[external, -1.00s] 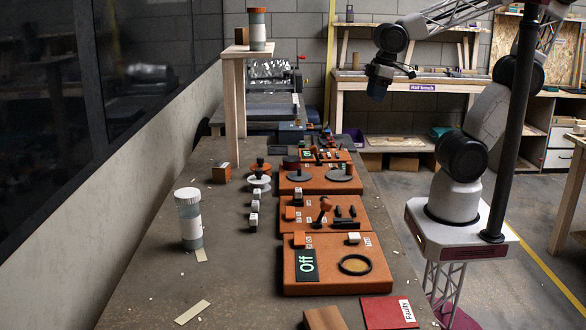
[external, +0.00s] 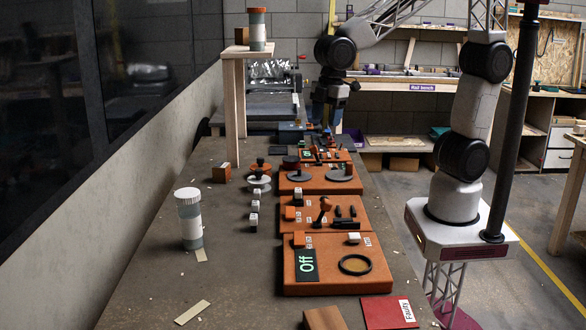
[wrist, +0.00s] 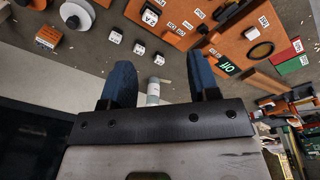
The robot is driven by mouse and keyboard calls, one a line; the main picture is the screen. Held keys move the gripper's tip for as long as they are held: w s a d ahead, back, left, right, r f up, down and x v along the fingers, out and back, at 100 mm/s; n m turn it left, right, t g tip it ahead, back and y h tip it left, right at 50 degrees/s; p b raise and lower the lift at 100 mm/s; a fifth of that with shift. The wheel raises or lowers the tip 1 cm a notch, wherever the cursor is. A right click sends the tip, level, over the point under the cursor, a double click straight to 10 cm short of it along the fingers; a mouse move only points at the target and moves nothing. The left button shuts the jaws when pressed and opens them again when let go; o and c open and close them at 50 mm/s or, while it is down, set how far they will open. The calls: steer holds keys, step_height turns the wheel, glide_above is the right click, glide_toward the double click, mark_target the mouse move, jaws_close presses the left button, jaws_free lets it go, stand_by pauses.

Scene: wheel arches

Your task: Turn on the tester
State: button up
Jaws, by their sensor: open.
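An orange tester box (external: 320,279) lies at the near end of the bench. Its black display (external: 307,265) reads "Off", and it has a round black-rimmed dish (external: 355,264) and a small white block (external: 354,238) at its back edge. In the wrist view, the display (wrist: 228,66) and dish (wrist: 261,50) show at upper right, beyond the right finger. My gripper (wrist: 162,82) is open, with two blue fingers apart and nothing held. In the external view my gripper (external: 326,118) is over the far end of the bench, well away from the tester.
More orange panels (external: 350,216) with knobs and levers line the bench behind the tester. A white-capped bottle (external: 190,220) stands at left; a wooden stand (external: 232,110) carries another container (external: 257,28). Red "Faulty" card (external: 388,313) lies in front.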

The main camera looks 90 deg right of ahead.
steer(key=w+a+f+n, duration=0.2)
steer(key=w+a+f, duration=0.1)
steer(key=a, duration=0.3)
steer(key=w+a+f+n, duration=0.2)
steer(key=w+a+f, duration=0.1)
steer(key=a, duration=0.3)
steer(key=n+g, duration=0.1)
steer(key=n, duration=0.4)
glide_above(299, 238)
step_height(299, 238, down, 9)
steer(key=shift+r, duration=0.2)
steer(key=shift+f, duration=3.85)
